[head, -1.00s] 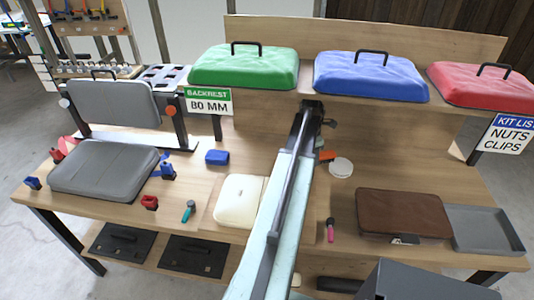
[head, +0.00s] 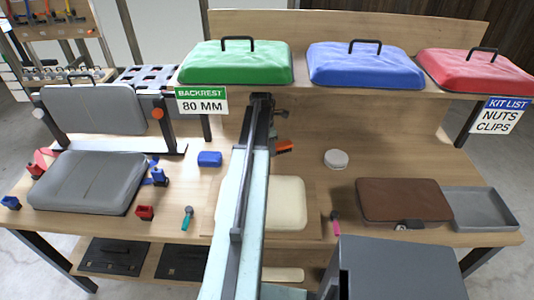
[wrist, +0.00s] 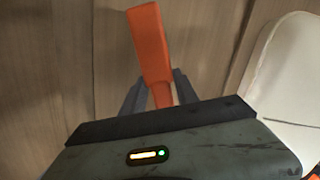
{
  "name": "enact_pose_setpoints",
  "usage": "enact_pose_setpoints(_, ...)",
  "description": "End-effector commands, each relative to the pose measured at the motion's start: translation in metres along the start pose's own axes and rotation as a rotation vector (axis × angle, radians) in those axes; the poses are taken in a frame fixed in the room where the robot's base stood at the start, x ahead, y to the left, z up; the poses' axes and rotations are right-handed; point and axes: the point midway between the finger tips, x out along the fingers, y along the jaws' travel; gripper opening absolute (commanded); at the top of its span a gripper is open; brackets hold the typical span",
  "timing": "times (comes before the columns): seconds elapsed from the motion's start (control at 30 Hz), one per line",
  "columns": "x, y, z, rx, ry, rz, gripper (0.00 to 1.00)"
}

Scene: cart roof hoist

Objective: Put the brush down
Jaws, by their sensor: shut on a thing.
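The brush (wrist: 150,45) shows in the wrist view as a flat orange piece narrowing toward my gripper (wrist: 160,92). My gripper is shut on its narrow part, and the brush points up and slightly left in the picture. In the head view, the orange of the brush (head: 285,146) shows just right of my arm, over the back part of the wooden bench (head: 310,135). My gripper (head: 274,146) is mostly hidden behind my arm there. I cannot see bristles or tell the height over the wood.
A cream pad (head: 286,203) lies in front, partly behind my arm. A white round item (head: 336,158) and a brown pad (head: 402,199) are to the right. Green (head: 236,64) and blue (head: 364,66) cushions sit on the raised shelf. Bare wood lies around the white item.

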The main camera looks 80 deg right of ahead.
Motion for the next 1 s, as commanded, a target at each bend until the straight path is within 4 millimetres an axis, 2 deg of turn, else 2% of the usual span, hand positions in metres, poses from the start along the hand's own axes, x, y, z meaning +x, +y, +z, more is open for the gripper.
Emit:
enact_pose_setpoints(0.03,0.018,-0.001,0.0,0.004,0.0,0.0,0.03)
enact_pose_setpoints(0.1,0.028,-0.002,0.002,0.008,0.0,-0.001,0.03)
enact_pose_setpoints(0.33,0.025,-0.002,0.003,0.009,0.0,-0.001,0.03)
enact_pose_setpoints(0.47,0.029,-0.002,0.004,0.01,0.0,-0.001,0.03)
enact_pose_setpoints(0.5,0.029,-0.002,0.004,0.011,0.0,-0.001,0.39)
enact_pose_setpoints(0.57,0.028,-0.003,0.004,0.011,0.0,-0.001,0.55)
enact_pose_setpoints(0.87,0.028,-0.003,0.005,0.012,0.0,-0.002,0.58)
enact_pose_setpoints(1.0,0.02,-0.003,0.006,0.013,0.0,-0.002,0.58)
